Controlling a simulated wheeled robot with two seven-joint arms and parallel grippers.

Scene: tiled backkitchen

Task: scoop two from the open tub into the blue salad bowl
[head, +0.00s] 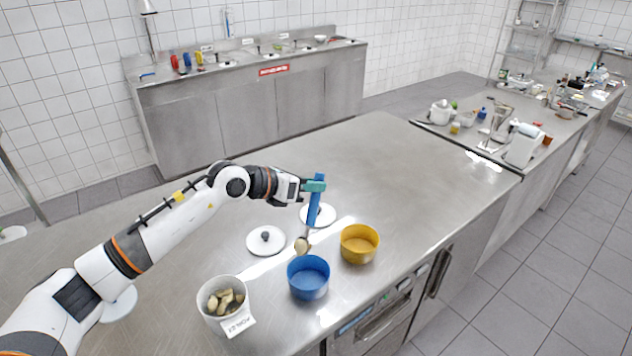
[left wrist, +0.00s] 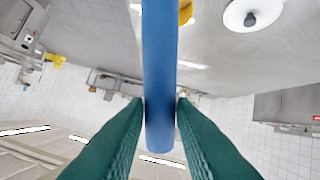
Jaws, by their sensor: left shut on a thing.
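My left gripper (head: 315,186) is shut on the blue handle of a scoop (head: 314,208), which hangs steeply down. In the left wrist view the blue handle (left wrist: 159,80) is between the green fingers. The scoop's tan lower end (head: 302,245) is in the air just behind the blue bowl (head: 308,277); I cannot tell whether it carries a piece. The blue bowl looks empty. The open white tub (head: 205,308), with a label on its front, holds several brownish chunks (head: 226,301) and stands left of the blue bowl. My right gripper is out of view.
A yellow bowl (head: 360,244) stands right of the blue one. White knobbed lids (head: 266,240) (head: 318,214) lie behind the bowls. Another white disc (head: 120,304) lies partly behind my left arm. The steel counter (head: 420,170) is clear toward the back right.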

